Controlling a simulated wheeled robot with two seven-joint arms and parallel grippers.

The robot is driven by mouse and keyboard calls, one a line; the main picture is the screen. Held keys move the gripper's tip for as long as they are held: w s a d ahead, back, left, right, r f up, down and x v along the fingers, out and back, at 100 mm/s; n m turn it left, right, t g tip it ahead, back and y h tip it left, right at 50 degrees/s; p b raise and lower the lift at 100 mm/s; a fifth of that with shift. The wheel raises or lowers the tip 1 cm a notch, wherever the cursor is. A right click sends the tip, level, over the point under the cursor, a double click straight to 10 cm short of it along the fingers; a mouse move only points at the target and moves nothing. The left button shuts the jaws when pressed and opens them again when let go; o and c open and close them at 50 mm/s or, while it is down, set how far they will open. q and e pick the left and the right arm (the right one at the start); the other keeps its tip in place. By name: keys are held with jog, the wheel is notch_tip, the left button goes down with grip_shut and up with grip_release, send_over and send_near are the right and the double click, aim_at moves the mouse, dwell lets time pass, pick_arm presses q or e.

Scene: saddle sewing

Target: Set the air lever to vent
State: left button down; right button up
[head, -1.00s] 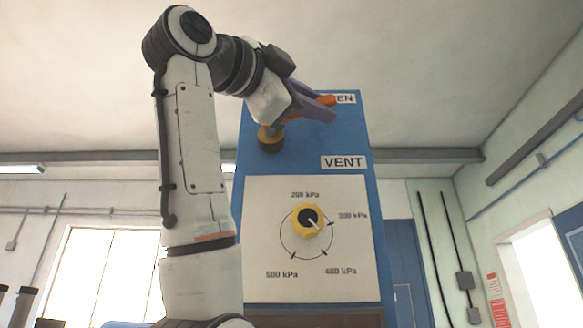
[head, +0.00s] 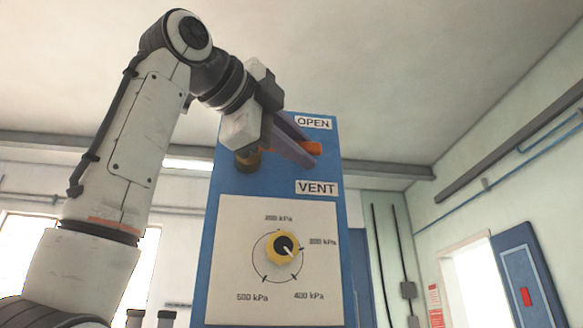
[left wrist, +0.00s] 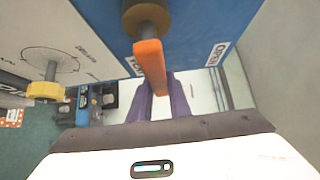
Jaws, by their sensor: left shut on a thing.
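The air lever (head: 312,148) is an orange bar on a brass hub (head: 247,162) on the blue panel. In the head view its tip points right, between the OPEN label (head: 313,122) and the VENT label (head: 316,188). My left gripper (head: 304,158) has purple fingers and is shut on the lever, partly hiding it in the head view. In the left wrist view the orange lever (left wrist: 150,62) runs from the hub (left wrist: 147,17) down between the purple fingers (left wrist: 163,103). My right gripper is not in view.
Below the lever, a white dial plate (head: 232,222) carries a yellow knob (head: 282,247), its pointer near the 300 kPa mark. The knob also shows in the left wrist view (left wrist: 45,91). Free air lies right of the panel.

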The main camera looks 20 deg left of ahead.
pick_arm(q)
jog(key=shift+f, duration=0.1)
jog(key=c, duration=1.6)
grip_release()
jog(key=shift+c, duration=0.2)
jog(key=shift+s, duration=0.1)
jog(key=b+v, duration=0.2)
jog(key=v, duration=0.8)
